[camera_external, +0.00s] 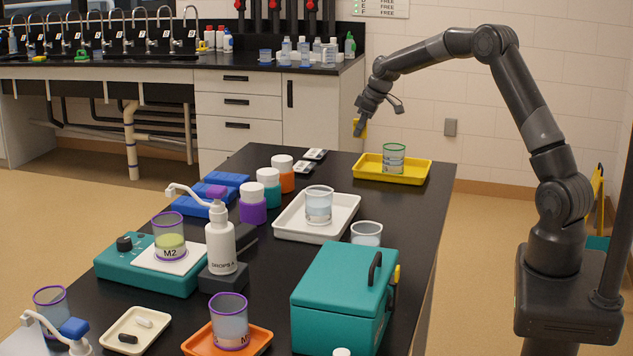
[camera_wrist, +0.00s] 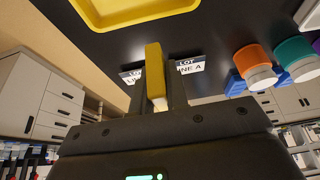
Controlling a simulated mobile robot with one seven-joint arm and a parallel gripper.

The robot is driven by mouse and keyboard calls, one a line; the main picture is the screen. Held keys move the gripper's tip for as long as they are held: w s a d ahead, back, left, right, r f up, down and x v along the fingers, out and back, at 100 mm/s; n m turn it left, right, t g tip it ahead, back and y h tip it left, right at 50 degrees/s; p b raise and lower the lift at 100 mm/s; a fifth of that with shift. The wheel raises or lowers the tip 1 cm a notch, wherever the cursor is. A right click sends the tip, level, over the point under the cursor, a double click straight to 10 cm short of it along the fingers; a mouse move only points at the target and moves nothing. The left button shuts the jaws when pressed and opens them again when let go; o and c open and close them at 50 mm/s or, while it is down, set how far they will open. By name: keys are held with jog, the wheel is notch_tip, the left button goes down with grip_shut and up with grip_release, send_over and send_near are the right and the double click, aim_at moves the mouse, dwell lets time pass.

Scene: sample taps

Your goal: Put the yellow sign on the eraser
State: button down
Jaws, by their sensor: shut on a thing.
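My gripper (camera_external: 361,124) is raised above the far end of the black table, left of the yellow tray. It is shut on a slim yellow piece (camera_wrist: 154,68) with a pale end, seen between the fingers in the wrist view. I cannot clearly pick out the eraser. A dark block (camera_external: 242,238) lies behind the white pump bottle, and a purple piece (camera_external: 216,191) sits on the blue rack.
The yellow tray (camera_external: 379,177) holds a green-rimmed beaker (camera_external: 394,157). Two small label plates (camera_external: 303,167) lie near coloured-bottle lids. A white tray (camera_external: 290,225) with a beaker, a teal box (camera_external: 343,300) and a teal stirrer (camera_external: 145,272) crowd the nearer table.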

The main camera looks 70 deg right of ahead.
jog(key=w+a+r+n, duration=0.1)
jog(key=w+a, duration=0.4)
jog(key=a, duration=0.5)
jog(key=w+a+r+n, duration=0.1)
jog(key=w+a, duration=0.3)
jog(key=a, duration=0.6)
jog(key=n+y, duration=0.2)
send_over(240, 231)
jog(key=f, duration=0.2)
jog(key=d+f, duration=0.1)
jog(key=f, duration=0.1)
jog(key=shift+f, duration=0.1)
jog(key=shift+w+a+f+h, duration=0.1)
jog(key=shift+a+f+h, duration=0.2)
jog(key=shift+a, duration=0.15)
jog(key=shift+f, duration=1.9)
jog(key=shift+f, duration=0.2)
jog(key=c, duration=1.4)
grip_release()
